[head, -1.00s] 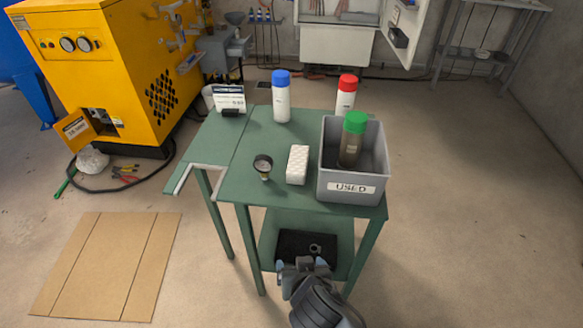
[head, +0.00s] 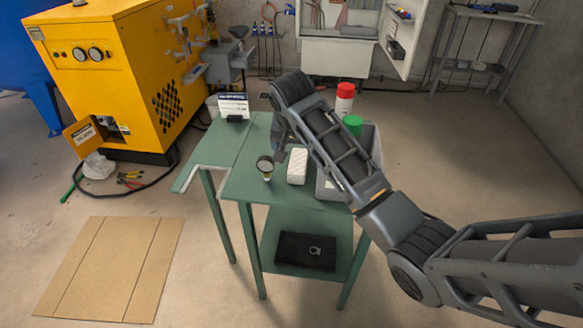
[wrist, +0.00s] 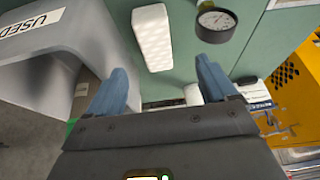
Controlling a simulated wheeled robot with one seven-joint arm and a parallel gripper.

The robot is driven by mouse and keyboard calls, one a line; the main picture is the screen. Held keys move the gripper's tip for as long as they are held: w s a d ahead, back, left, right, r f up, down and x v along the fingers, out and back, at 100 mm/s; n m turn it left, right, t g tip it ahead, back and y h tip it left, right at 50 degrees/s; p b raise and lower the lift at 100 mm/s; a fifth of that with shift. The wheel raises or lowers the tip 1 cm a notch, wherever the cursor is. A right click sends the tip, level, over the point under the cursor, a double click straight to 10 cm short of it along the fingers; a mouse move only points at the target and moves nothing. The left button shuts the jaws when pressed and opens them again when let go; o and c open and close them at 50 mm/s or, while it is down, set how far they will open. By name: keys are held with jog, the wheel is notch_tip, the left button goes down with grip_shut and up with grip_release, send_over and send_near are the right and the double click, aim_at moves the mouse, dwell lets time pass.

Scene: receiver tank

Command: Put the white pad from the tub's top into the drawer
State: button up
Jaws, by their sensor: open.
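A white textured block, which fits the white pad (head: 298,166), is on the green table next to the grey tub (head: 328,190), not on the tub's top. The pad also shows at the top of the wrist view (wrist: 152,37), with the tub, labelled USED, at its left (wrist: 75,45). My gripper (wrist: 160,80) is open, its blue fingers apart and not touching the pad. In the head view my gripper (head: 281,136) is over the table behind the pad, partly hidden by my arm. My arm covers much of the tub. I see no drawer that I can identify.
A dial gauge (head: 265,166) stands left of the pad. A green-capped bottle (head: 353,125) is in the tub, and a red-capped bottle (head: 344,98) stands behind. A sign (head: 233,106) is at the back left. A black tray (head: 305,251) lies on the lower shelf.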

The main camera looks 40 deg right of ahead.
aim_at(298, 161)
jog(key=x, duration=0.3)
jog(key=d+x, duration=0.1)
jog(key=x, duration=0.7)
jog(key=shift+d, duration=0.2)
jog(key=shift+c, duration=0.2)
